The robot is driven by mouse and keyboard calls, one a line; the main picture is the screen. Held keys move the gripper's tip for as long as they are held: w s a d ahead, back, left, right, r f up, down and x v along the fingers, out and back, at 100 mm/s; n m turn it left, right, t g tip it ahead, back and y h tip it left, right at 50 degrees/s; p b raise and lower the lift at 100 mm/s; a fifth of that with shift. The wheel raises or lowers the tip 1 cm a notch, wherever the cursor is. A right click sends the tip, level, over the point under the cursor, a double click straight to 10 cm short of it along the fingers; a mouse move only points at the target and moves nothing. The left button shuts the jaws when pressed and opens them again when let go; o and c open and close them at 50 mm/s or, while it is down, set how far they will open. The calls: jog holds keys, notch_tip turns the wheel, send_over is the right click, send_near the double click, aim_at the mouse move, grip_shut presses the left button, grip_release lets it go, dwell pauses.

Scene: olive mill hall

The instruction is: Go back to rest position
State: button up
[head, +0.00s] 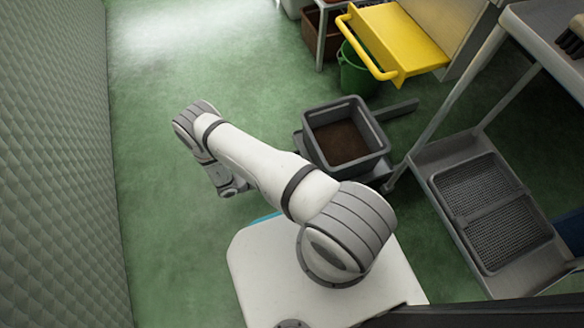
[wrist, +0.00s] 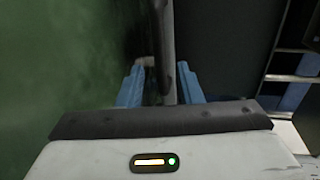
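My arm reaches left from my white base in the head view, bent downward at its far end. My gripper (head: 234,188) hangs below that end, over the green floor, partly hidden by the arm. In the wrist view, its two blue fingers (wrist: 160,84) stand apart with a gap between them. A grey pole shows in the picture between the fingers; neither finger seems to close on it. I see no object held.
A grey crate (head: 378,137) with brown contents stands right of my arm. A green bucket (head: 356,76) and yellow-handled cart (head: 405,45) are behind it. A rack with mesh trays (head: 480,190) stands right. A padded wall (head: 55,150) is left; open floor (head: 165,90) lies ahead.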

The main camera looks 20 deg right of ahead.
jog(key=shift+v, duration=1.2)
